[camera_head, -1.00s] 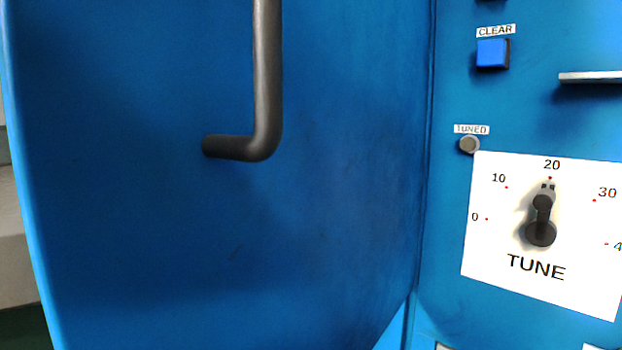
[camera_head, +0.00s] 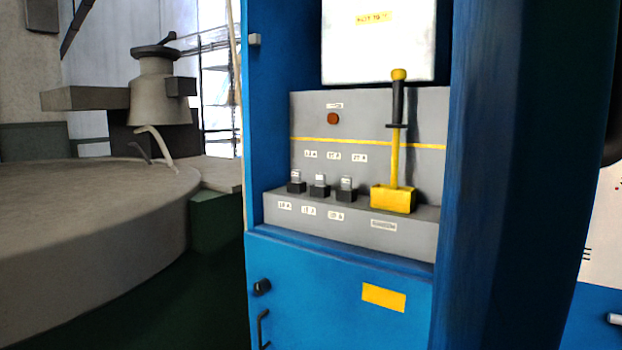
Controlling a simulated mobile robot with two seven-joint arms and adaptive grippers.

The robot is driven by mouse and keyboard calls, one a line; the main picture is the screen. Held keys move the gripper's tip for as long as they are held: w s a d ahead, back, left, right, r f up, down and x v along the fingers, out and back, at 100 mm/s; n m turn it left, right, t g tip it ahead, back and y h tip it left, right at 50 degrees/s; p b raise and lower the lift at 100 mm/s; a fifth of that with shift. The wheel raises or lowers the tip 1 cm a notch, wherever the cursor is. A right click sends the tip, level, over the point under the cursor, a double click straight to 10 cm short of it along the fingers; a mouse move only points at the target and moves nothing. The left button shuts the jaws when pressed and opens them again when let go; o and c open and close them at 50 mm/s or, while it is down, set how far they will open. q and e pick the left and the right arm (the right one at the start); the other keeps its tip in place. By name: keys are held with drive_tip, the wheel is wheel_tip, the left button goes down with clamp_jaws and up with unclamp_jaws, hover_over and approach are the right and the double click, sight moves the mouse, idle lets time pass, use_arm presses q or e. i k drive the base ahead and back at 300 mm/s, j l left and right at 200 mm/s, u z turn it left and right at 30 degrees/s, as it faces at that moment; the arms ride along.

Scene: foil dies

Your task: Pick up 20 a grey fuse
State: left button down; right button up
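Three small grey pieces, which look like fuses, stand upright in black holders on the grey ledge inside the blue cabinet. They are the left fuse (camera_head: 296,177), the middle fuse (camera_head: 320,180) and the right fuse (camera_head: 347,183). Small white labels sit above and below them, but their ratings are too small to read surely. I cannot tell which one is the 20 A fuse. Neither of my grippers shows in the head view.
A yellow lever with a black grip (camera_head: 396,150) stands right of the fuses. A red-brown round lamp or button (camera_head: 333,118) is on the grey back panel (camera_head: 420,115). A blue upright panel (camera_head: 530,180) bounds the right side. A large round grey platform (camera_head: 90,230) lies left.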

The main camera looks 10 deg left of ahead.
sight(347, 181)
drive_tip(key=i+j+z, duration=0.1)
drive_tip(key=j, duration=0.6)
drive_tip(key=j+z, duration=0.1)
drive_tip(key=j, duration=0.65)
drive_tip(key=i, duration=0.05)
